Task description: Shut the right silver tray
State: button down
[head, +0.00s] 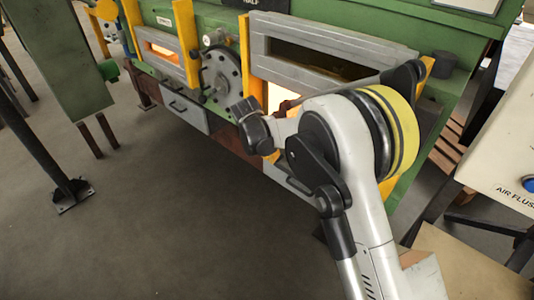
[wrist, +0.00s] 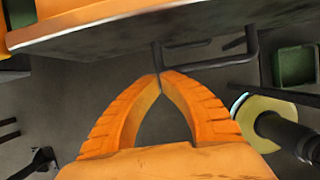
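The right silver tray (head: 288,179) is low on the furnace front in the head view, mostly hidden behind my arm. In the wrist view, a grey panel (wrist: 130,32) with a dark bar handle (wrist: 252,42) crosses the top; it looks like this tray's front. My gripper (wrist: 158,77) has orange fingers whose tips meet, with an empty gap behind them. The tips are at the left end of the handle; I cannot tell whether they touch it. The head view does not show the fingers clearly, nor how far the tray stands out.
The left silver tray (head: 183,108) sits in the green furnace below the left opening. A flanged wheel (head: 221,74) is between the openings. A green post (head: 67,60) and a dark stand (head: 72,190) are at the left, and a white control box (head: 510,150) at the right. The front floor is clear.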

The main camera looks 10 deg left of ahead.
jog(key=shift+w+d+f+b, duration=0.15)
jog(key=shift+w+d, duration=0.2)
jog(key=shift+w, duration=0.25)
jog(key=shift+w+d+r+b, duration=0.1)
jog(key=shift+w+d+b, duration=0.2)
jog(key=shift+w, duration=0.35)
jog(key=shift+w+d+f+b, duration=0.1)
jog(key=shift+w+d, duration=0.3)
jog(key=shift+w, duration=0.2)
jog(key=w+d, duration=0.2)
jog(key=w, duration=0.1)
jog(key=w+d+p, duration=0.1)
jog(key=w, duration=0.1)
jog(key=shift+w+d, duration=0.1)
